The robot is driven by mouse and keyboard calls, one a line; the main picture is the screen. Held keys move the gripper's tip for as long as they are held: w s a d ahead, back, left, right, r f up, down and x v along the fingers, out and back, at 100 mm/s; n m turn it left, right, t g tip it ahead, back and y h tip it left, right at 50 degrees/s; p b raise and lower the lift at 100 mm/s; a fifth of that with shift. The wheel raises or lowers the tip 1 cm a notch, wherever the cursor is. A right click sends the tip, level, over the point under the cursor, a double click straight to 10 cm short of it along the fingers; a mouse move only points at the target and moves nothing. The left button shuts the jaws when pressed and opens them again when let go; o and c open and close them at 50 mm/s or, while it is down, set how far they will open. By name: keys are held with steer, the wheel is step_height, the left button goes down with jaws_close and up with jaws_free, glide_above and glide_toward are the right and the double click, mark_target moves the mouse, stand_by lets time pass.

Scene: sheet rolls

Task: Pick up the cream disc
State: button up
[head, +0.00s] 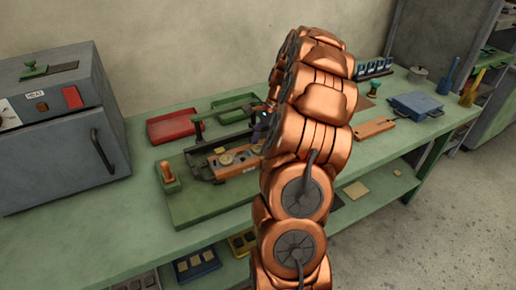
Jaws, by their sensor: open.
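A cream disc (226,159) lies on an orange-brown block (238,168) in the dark fixture on the green base board (190,208). A second small pale round piece (257,148) shows at the block's right, partly behind my arm. My copper arm rises through the middle of the view and bends over the bench. A dark part of my gripper (262,116) shows left of the arm, above and to the right of the cream disc and apart from it. It is open; most of it is hidden behind the arm, and nothing is seen in it.
A grey heating box (62,130) stands at the left. A red tray (172,126) and a green tray (235,106) lie behind the fixture. A blue box (416,104) and an orange board (374,129) lie at the right. The bench front is clear at left.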

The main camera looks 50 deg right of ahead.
steer(key=shift+a+f, duration=0.15)
steer(key=shift+f, duration=0.15)
steer(key=shift+c, duration=0.3)
steer(key=c, duration=0.6)
steer(key=shift+o, duration=0.2)
